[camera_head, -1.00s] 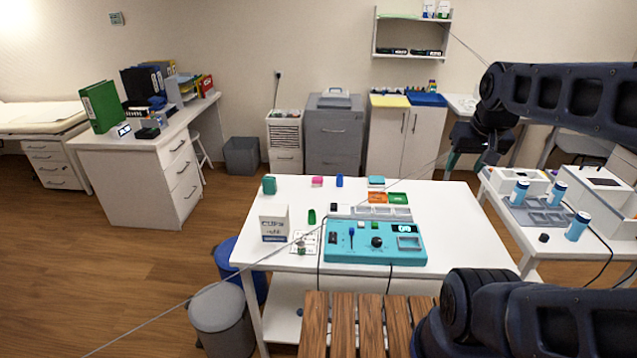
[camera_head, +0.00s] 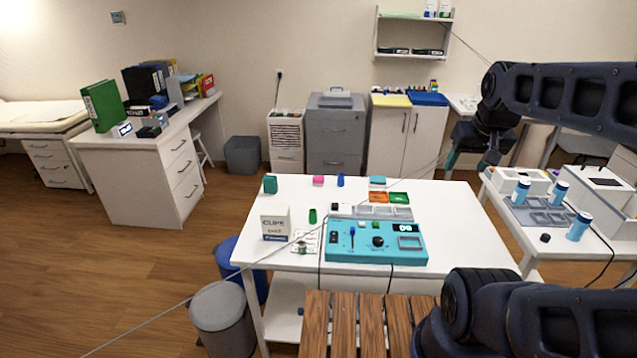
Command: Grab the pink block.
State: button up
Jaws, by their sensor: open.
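A small pink block (camera_head: 318,180) lies on the white table (camera_head: 455,225) near its back edge. It stands between a green block (camera_head: 270,184) on its left and a small blue piece (camera_head: 340,180) on its right. My gripper (camera_head: 468,170) is at the right of the view, with teal fingertips pointing down. It is open with nothing seen between the fingers. It is well to the right of the pink block and apart from it.
A teal device (camera_head: 345,256) with a display, a white clips box (camera_head: 275,225), a grey tray (camera_head: 370,211) and orange and green trays (camera_head: 399,198) occupy the table. A side table (camera_head: 540,240) with blue-capped bottles stands right. The table's right part is clear.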

jog(key=w+a+r+n+g, duration=0.15)
jog(key=w+a+n, duration=0.3)
jog(key=w, duration=0.85)
jog(key=w+a+r+n+g, duration=0.1)
jog(key=w+a+r+n, duration=0.3)
jog(key=w, duration=0.8)
jog(key=n+g+h, duration=0.2)
jog(key=n, duration=0.7)
send_over(318, 177)
jog(key=a, duration=0.2)
notch_tip(318, 177, down, 34)
jog(key=shift+d+f, duration=0.1)
jog(key=shift+f, duration=0.25)
jog(key=f, duration=0.3)
jog(key=d+f, duration=0.1)
jog(key=f, duration=0.2)
jog(key=d+f, duration=0.1)
jog(key=f, duration=0.2)
jog(key=shift+s+f, duration=0.15)
jog(key=shift+f, duration=0.25)
